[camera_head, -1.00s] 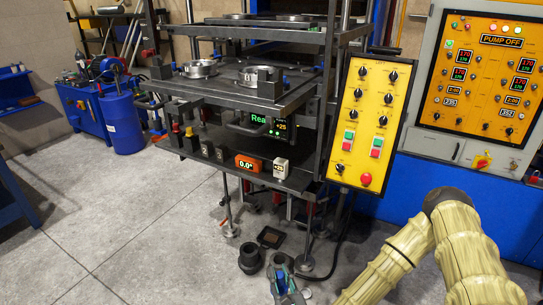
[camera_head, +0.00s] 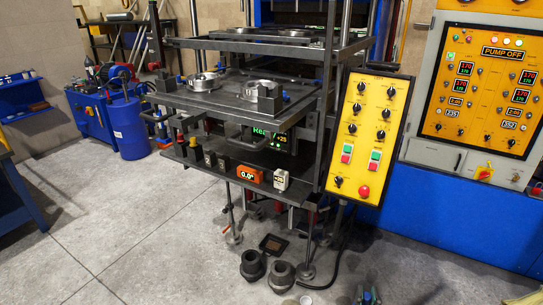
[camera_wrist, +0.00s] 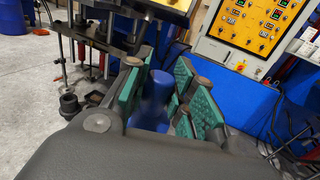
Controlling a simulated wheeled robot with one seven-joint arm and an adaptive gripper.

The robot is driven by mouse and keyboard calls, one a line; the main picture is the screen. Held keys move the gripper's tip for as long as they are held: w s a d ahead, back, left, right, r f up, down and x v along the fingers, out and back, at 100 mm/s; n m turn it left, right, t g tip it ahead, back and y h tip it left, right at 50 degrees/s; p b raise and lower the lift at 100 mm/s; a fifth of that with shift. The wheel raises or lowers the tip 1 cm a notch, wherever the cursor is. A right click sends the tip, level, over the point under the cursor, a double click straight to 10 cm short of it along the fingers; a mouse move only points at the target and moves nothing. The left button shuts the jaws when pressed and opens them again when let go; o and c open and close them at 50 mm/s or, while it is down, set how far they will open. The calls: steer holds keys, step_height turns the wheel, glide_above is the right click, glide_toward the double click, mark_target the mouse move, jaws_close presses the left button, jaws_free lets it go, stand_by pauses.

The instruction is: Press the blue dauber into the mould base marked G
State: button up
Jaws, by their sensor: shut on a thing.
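The blue dauber (camera_wrist: 158,85) is a rounded blue piece standing between the green-padded fingers of my gripper (camera_wrist: 160,100) in the wrist view. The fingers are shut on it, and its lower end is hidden. Two metal ring-shaped mould parts, left (camera_head: 203,83) and right (camera_head: 265,90), sit apart on the press's lower plate. I cannot read a G on either, so I cannot tell which base is marked.
Two dark cups, left (camera_head: 252,265) and right (camera_head: 281,275), stand on the floor before the press. A yellow control panel (camera_head: 356,172) overhangs at the press's right. A blue drum (camera_head: 129,128) stands left. The front-left floor is clear.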

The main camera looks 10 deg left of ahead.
step_height(320, 180, up, 6)
steer(key=p, duration=0.4)
steer(key=shift+s+f, duration=0.1)
steer(key=shift+f, duration=0.15)
steer(key=shift+s+a+f, duration=0.1)
steer(key=shift+a+f, duration=0.05)
steer(key=shift+a, duration=0.2)
steer(key=shift+d+r, duration=0.25)
steer(key=shift+d, duration=0.1)
